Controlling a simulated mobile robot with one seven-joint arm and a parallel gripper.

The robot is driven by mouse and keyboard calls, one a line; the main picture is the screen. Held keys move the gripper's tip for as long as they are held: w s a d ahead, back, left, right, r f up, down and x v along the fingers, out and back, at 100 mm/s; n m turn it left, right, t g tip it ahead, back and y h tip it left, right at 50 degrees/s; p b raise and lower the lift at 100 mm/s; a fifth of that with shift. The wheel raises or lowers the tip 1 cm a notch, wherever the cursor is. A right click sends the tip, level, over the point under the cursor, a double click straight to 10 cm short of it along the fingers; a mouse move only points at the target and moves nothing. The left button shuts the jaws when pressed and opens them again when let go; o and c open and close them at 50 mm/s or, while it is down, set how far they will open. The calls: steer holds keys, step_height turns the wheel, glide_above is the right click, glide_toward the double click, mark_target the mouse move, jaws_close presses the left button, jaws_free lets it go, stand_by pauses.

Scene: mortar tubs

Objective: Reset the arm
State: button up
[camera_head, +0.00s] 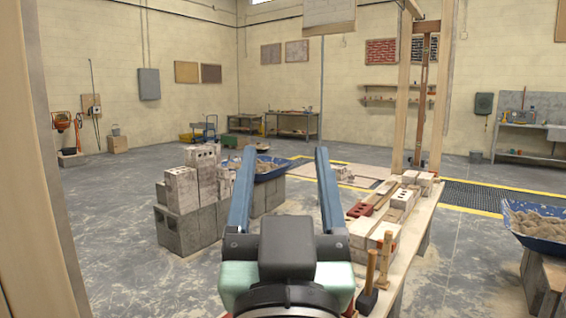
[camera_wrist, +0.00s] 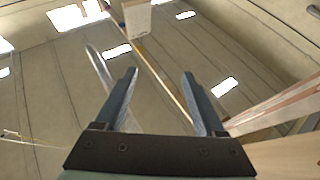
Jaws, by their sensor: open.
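My gripper (camera_head: 283,168) is in the lower middle of the head view, raised in front of the room with its two blue-grey fingers pointing up and wide apart. Nothing is between the fingers. In the wrist view my gripper (camera_wrist: 160,85) is also open and empty, facing the upper wall and ceiling. It touches nothing that I can see.
A wooden bench (camera_head: 413,232) with bricks and a hammer (camera_head: 368,290) stands close on the right. Stacked grey blocks (camera_head: 185,228) stand left. A blue tub (camera_head: 535,226) of mortar is far right; another blue tub (camera_head: 268,170) sits behind my gripper. A wooden post (camera_head: 45,160) rises at left.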

steer(key=s+r+t, duration=0.3)
steer(key=s+r, duration=0.4)
steer(key=r, duration=0.1)
steer(key=shift+a+r+t, duration=0.15)
steer(key=shift+r+t, duration=0.1)
steer(key=shift+t, duration=0.15)
step_height(320, 180, up, 19)
steer(key=p, duration=1.8)
steer(key=shift+f+p, duration=0.2)
steer(key=shift+p, duration=0.1)
